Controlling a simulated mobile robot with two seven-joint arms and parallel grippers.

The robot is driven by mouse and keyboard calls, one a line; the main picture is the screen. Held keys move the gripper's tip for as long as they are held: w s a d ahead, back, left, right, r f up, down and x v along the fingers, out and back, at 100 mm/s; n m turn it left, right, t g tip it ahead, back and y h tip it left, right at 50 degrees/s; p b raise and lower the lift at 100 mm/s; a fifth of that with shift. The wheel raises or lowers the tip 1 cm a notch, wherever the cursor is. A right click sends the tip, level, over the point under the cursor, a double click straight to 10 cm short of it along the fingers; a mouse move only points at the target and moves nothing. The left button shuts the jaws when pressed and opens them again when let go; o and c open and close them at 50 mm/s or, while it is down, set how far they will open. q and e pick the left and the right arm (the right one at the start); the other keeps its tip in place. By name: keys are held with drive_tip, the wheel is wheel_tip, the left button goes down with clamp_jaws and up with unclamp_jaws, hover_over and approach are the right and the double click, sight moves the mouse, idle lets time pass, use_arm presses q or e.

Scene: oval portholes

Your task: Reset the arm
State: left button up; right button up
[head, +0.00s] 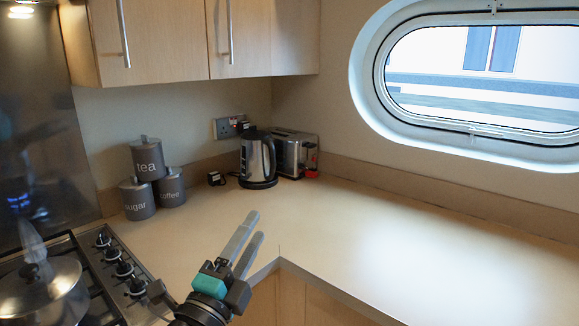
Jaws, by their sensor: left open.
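My left gripper (250,231) shows at the lower middle in the head view, over the front edge of the counter near its inner corner. Its two long grey fingers point up and away, a narrow gap between them, with nothing between them. A teal block sits at the base of the fingers. The gripper appears clear of the kettle and canisters behind it. My right gripper does not show.
The wooden counter (400,240) is bare at the right, under the oval porthole (480,130). A kettle (258,160) and toaster (293,152) stand in the back corner. Canisters (147,158) stand at left. A lidded pot (45,295) sits on the hob (75,248). Cupboards (170,40) hang above.

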use_arm(q)
drive_tip(key=s+a+f+n+g+y, duration=0.3)
drive_tip(key=a+f+n+g+y, duration=0.1)
drive_tip(key=f+n, duration=0.4)
drive_tip(key=s+a+f+n+g+y, duration=0.3)
drive_tip(key=s+a+f+n+y, duration=0.15)
drive_tip(key=f, duration=0.45)
drive_tip(key=s+a+f+n+g+h, duration=0.1)
drive_tip(key=s+f+n+g, duration=0.4)
drive_tip(key=s, duration=0.5)
drive_tip(key=s+f+n+g, duration=0.3)
drive_tip(key=s+f+g, duration=0.3)
drive_tip(key=s, duration=0.4)
wheel_tip(320, 180, down, 23)
drive_tip(key=s, duration=0.1)
drive_tip(key=s+a+f+g, duration=0.1)
drive_tip(key=s+a+f, duration=0.2)
drive_tip(key=s+f, duration=1)
drive_tip(key=shift+s+f+m, duration=0.35)
drive_tip(key=shift+s+f, duration=0.05)
drive_tip(key=shift+s, duration=0.75)
